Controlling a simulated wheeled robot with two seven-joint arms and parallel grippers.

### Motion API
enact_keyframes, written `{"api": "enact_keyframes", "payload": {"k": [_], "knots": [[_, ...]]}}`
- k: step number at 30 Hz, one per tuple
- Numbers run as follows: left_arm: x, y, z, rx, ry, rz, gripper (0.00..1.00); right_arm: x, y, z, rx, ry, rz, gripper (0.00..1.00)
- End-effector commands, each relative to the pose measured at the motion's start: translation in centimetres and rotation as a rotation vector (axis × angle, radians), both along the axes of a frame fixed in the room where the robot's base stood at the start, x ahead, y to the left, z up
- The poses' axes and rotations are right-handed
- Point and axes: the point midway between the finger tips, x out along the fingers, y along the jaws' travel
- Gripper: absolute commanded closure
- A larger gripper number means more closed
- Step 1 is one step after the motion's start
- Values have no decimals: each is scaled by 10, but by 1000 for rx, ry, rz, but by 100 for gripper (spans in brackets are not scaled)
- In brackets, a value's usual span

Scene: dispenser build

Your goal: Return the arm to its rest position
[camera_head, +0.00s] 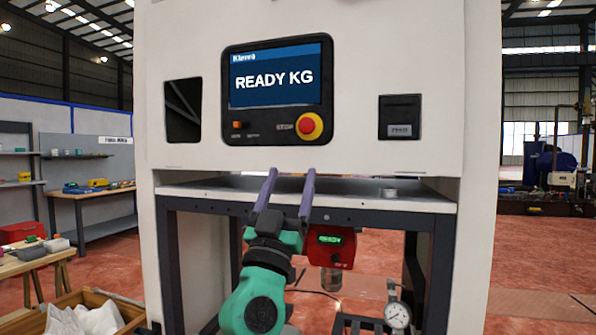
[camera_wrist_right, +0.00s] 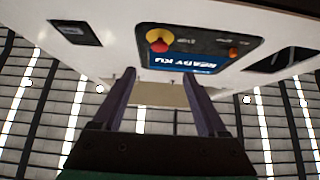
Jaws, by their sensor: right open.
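My right gripper (camera_head: 285,195) is in the middle of the head view, on its green arm, with two purple fingers spread apart and nothing between them. It is raised in front of the dispenser's shelf, below the screen. The right wrist view also shows its open, empty fingers (camera_wrist_right: 163,95), with the machine's panel beyond them. The white dispenser machine (camera_head: 355,60) fills the centre. Its screen (camera_head: 275,82) reads "READY KG". My left gripper is not in either view.
A red stop button (camera_head: 310,126) sits below the screen. A red device (camera_head: 331,246) with a green display hangs under the shelf (camera_head: 400,196). A round gauge (camera_head: 397,314) stands lower right. A wooden box with white bags (camera_head: 85,319) is at lower left. Workbenches stand behind left.

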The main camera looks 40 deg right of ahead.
Motion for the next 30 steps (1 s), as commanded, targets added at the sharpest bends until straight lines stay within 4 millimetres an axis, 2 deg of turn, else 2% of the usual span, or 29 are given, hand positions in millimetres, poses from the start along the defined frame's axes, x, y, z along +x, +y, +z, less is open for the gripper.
{"api": "enact_keyframes", "payload": {"k": [1, 3, 19, 22, 23, 26, 27, 29, 30], "knots": [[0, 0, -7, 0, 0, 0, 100, -3, 4, -9, 0, -1, 1, 25], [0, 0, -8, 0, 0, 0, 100, -6, 9, -12, 2, -1, 1, 25], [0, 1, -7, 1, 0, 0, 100, -7, 10, -11, 1, -1, 0, 25], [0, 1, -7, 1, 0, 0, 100, -3, 6, -23, 22, 31, 7, 25], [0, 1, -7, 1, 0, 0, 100, 1, 3, -33, 42, 57, 14, 25], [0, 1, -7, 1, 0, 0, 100, 19, -14, -93, 153, 215, 49, 25], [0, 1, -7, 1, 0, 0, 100, 26, -22, -127, 211, 308, 68, 25], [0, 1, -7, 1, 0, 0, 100, 34, -30, -184, 301, 463, 98, 25], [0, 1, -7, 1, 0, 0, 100, 37, -33, -222, 356, 571, 119, 25]]}}
